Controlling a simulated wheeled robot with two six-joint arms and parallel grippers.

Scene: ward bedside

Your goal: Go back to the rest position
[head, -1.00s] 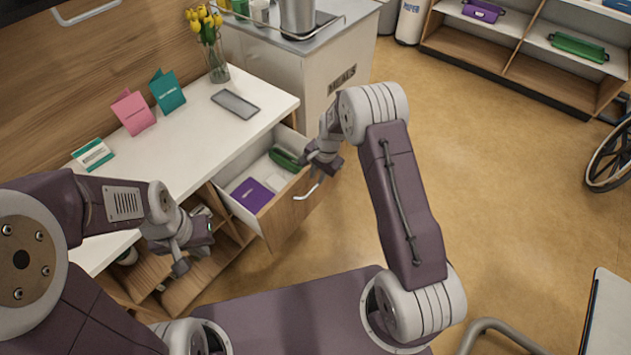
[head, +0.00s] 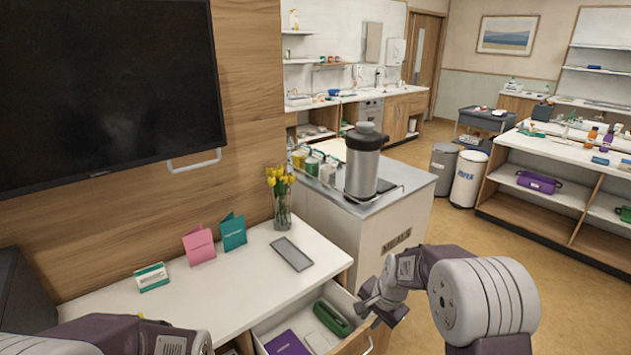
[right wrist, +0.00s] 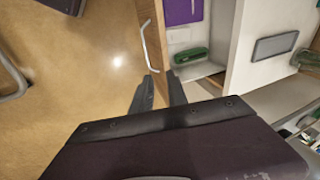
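My right gripper (head: 372,302) is in front of the open drawer, near its front right corner, and holds nothing. In the right wrist view its two fingers (right wrist: 160,82) stand apart, with the drawer's front edge and pull handle (right wrist: 148,45) just beyond them. My left arm (head: 120,338) shows only at the bottom left of the head view; its gripper is below the frame. The open drawer (head: 268,328) holds a purple booklet (head: 287,343) and a green case (head: 331,318).
The bedside top holds a grey phone-like slab (head: 292,254), cards (head: 199,246) and a vase of yellow tulips (head: 281,206). A meal cart (head: 395,225) with a steel urn (head: 363,165) stands behind. Open floor (head: 450,222) lies to the right.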

